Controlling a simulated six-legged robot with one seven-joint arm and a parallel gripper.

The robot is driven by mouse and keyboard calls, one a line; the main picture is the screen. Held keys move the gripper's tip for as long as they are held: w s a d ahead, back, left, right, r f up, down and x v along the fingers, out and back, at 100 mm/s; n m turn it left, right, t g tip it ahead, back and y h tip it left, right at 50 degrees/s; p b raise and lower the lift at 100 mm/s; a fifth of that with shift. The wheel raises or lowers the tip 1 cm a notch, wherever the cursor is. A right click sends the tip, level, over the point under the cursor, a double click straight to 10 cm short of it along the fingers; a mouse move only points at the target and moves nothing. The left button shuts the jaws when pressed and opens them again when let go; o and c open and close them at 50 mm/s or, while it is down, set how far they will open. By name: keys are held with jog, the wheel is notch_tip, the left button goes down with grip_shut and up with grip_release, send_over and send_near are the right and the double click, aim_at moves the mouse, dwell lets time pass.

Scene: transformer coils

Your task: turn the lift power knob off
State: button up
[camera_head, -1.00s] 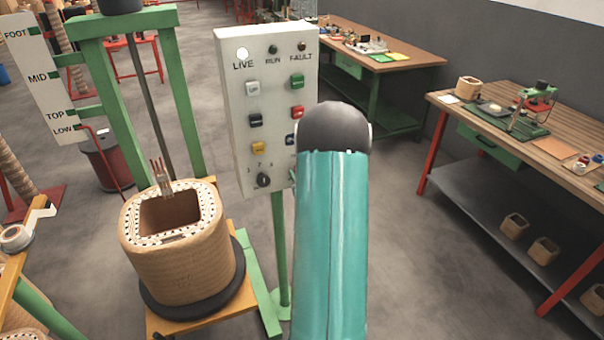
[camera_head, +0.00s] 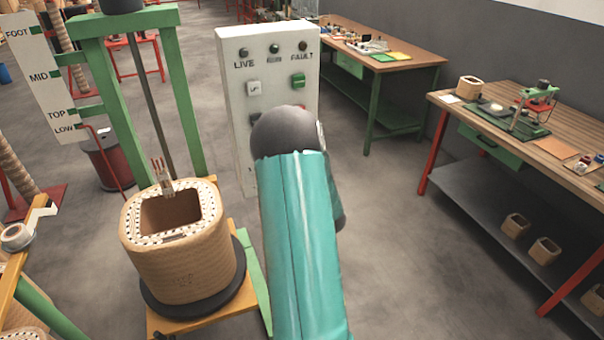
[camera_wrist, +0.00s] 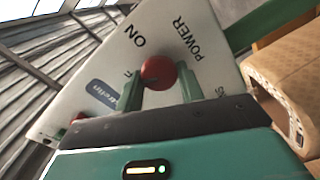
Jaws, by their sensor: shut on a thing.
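The lift power knob (camera_wrist: 158,72) is round and red. It sits on a pale panel face with the words POWER and ON, tilted in the wrist view. My gripper (camera_wrist: 159,82) is shut on this knob, one green finger on each side. Which mark the knob points to cannot be made out. In the head view my teal arm hides the knob, my gripper and the lower part of the control box (camera_head: 236,90). The LIVE lamp (camera_head: 243,53) on the box is dark.
A wicker-coloured coil (camera_head: 185,260) stands on a yellow stand left of the box, beneath a green frame (camera_head: 180,105). Workbenches (camera_head: 545,150) stand to the right and behind. Grey floor is open between the box and the right bench.

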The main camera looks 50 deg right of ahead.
jog(key=n, duration=0.5)
jog(key=shift+f, duration=0.1)
dwell(0.5)
jog(key=o, duration=1)
jog(key=shift+s, duration=0.15)
jog(key=v, duration=1.3)
jog(key=shift+s+a, duration=0.2)
jog(key=shift+w, duration=0.1)
